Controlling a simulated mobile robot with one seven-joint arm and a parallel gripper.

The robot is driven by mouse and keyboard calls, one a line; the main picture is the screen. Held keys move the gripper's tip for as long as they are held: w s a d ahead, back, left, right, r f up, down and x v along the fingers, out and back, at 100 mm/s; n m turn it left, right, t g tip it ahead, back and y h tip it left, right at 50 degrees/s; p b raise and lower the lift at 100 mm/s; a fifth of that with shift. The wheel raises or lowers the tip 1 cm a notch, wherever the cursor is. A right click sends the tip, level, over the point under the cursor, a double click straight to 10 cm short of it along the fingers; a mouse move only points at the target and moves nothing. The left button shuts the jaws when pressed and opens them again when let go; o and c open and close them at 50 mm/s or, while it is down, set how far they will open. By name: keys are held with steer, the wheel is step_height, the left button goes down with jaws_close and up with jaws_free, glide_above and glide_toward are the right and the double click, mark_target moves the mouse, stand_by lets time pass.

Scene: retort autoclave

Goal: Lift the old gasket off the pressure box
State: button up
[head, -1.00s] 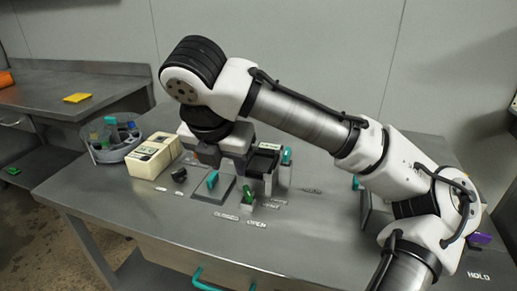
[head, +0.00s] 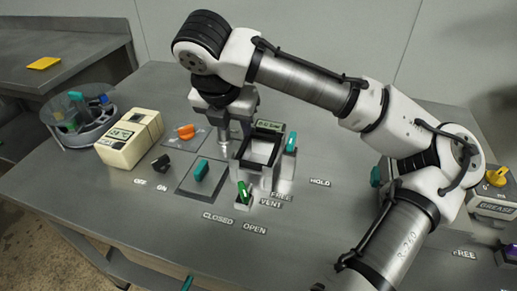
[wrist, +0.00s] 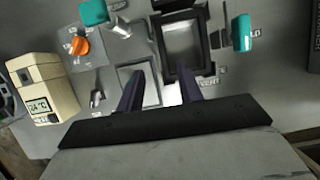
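The pressure box (head: 245,182) stands on the bench, in the middle of the head view. A black square ring, which looks like the old gasket (head: 246,165), sits around its open top. In the wrist view the black ring (wrist: 162,45) frames the grey inside of the box, ahead of the fingers. My gripper (wrist: 161,82) is open, with two dark fingers apart and nothing between them. In the head view my gripper (head: 224,140) hangs just left of and behind the box, above the bench. I see no contact with the ring, though the exact height is unclear.
A teal handle (head: 291,143) stands close right of the box, and a green valve lever (head: 243,192) in front. A teal lever (head: 201,170), an orange knob (head: 186,131) and a cream gauge box (head: 130,140) lie left.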

mark_target(243, 146)
steer(key=x, duration=0.7)
steer(key=shift+s+d+f, duration=0.1)
steer(key=shift+d+f, duration=0.1)
steer(key=shift+f, duration=0.15)
steer(key=shift+c, duration=0.2)
jaws_close()
